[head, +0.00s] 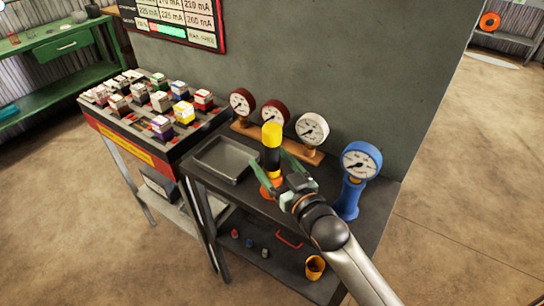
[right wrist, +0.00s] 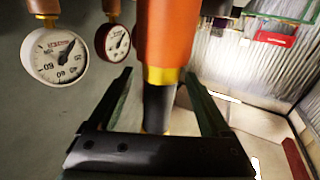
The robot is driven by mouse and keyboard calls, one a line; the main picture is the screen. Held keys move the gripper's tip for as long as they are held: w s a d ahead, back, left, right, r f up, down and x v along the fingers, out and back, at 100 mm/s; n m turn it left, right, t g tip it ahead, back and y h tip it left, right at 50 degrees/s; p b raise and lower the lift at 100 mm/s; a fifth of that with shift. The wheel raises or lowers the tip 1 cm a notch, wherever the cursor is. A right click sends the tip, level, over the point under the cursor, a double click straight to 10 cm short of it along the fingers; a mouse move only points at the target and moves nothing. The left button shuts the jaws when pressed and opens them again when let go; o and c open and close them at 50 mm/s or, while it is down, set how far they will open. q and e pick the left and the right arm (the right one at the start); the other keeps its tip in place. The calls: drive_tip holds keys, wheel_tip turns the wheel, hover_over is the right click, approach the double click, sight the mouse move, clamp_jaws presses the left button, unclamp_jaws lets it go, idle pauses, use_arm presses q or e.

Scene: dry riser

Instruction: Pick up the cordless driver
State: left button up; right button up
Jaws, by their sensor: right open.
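The cordless driver (head: 271,148) stands upright on the dark bench top, with a yellow top, a black middle and orange lower down. Its lower part is partly hidden by my right gripper (head: 277,166). The gripper is open, with one green finger on each side of the driver. In the right wrist view, the driver (right wrist: 166,40) shows orange, yellow and black between the two open fingers (right wrist: 162,88). I cannot tell whether either finger touches it. My left gripper is not in view.
A blue-handled gauge (head: 350,195) stands close right of my gripper. An empty grey tray (head: 222,160) lies left. A rack (head: 100,124) of colored blocks stands further left. An orange cup (head: 315,267) is on the lower shelf.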

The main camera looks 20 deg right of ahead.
clamp_jaws()
idle(0.7)
